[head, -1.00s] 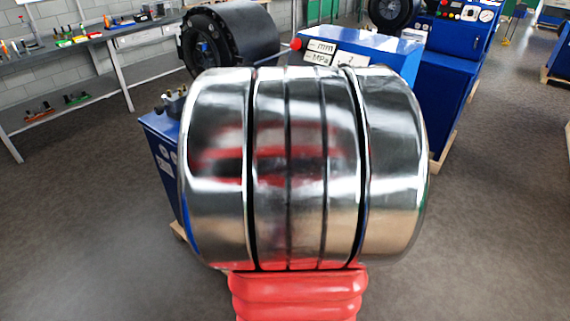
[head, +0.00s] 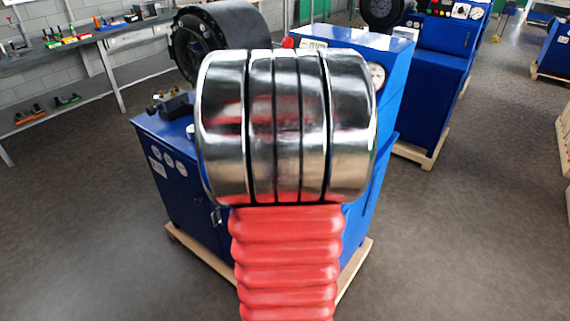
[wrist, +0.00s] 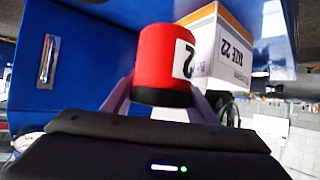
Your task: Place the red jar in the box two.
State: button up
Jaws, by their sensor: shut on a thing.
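In the wrist view, my gripper (wrist: 162,94) is shut on a red jar (wrist: 160,55) with a black end and a white label bearing a "2". The fingers lie on either side of it. A white box with an orange edge (wrist: 231,48), marked with what reads as "SIZE 22", is behind and to the right of the jar. I cannot tell whether the jar touches it. The head view shows only my chrome and red arm links; the gripper, jar and box are hidden there.
A blue crimping machine (head: 185,185) on a wooden pallet stands behind my arm, with a black crimper head (head: 225,35) on it. Another blue machine (head: 430,100) is at the back right. A workbench (head: 75,42) is at the left. Grey floor is clear on both sides.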

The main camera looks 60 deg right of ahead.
jog(key=shift+f, duration=2.75)
jog(key=shift+f, duration=2)
jog(key=o, duration=1.3)
jog(key=shift+f, duration=0.15)
